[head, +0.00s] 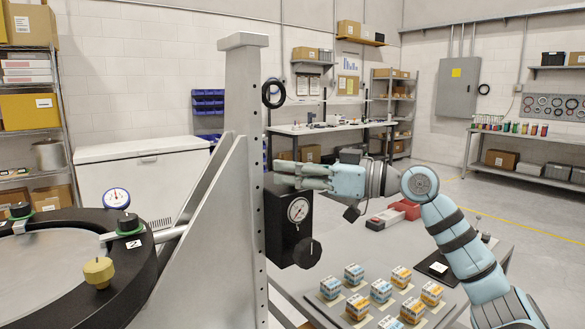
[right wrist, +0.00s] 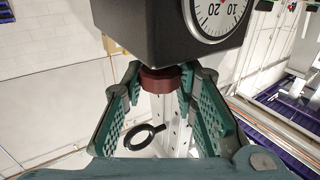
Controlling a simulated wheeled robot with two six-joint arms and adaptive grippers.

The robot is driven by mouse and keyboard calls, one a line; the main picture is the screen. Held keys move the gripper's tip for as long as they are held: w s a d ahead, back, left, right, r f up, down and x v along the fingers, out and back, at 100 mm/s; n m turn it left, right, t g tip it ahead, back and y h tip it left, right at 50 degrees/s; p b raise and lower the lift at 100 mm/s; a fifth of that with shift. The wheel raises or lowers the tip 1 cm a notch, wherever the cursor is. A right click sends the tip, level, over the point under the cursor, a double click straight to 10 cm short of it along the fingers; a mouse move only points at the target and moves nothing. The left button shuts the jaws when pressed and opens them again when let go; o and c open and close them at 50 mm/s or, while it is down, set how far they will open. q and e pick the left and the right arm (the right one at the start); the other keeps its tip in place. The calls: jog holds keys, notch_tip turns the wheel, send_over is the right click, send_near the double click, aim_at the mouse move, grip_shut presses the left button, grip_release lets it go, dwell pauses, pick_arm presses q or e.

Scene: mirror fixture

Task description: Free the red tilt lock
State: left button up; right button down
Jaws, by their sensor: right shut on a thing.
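The red tilt lock (right wrist: 160,79) shows in the right wrist view as a dark red round knob against the black box (right wrist: 150,35) with a dial. My right gripper (head: 282,173) sits just above the same black box (head: 274,225) in the head view. Its two green fingers stand on either side of the red knob, shut on it. In the head view the knob is hidden behind the fingers. My left gripper is not in view.
A grey metal upright (head: 243,140) stands directly left of the box. A black knob (head: 307,253) sticks out at the box's lower right. A round black-rimmed fixture (head: 135,270) fills the lower left. Several small boxes (head: 381,291) stand on the grey table (head: 440,240).

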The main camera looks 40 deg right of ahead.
jog(key=shift+r+n+g+y+p, duration=0.25)
jog(key=shift+n+g+y+p, duration=0.15)
jog(key=shift+y, duration=0.3)
jog(key=n+g+y+p, duration=0.5)
jog(key=g+p, duration=0.1)
jog(key=p, duration=0.1)
jog(key=shift+r, duration=0.2)
jog(key=shift+f+n+g+y+p, duration=0.2)
jog(key=shift+n+g+y+p, duration=0.2)
jog(key=shift+n+g+p, duration=0.3)
jog(key=shift+f+n+g+y+p, duration=0.2)
jog(key=shift+n+g+y+p, duration=0.25)
jog(key=shift+g+p, duration=0.35)
jog(key=shift+f, duration=0.1)
jog(key=c, duration=1.2)
grip_release()
jog(key=shift+c, duration=0.2)
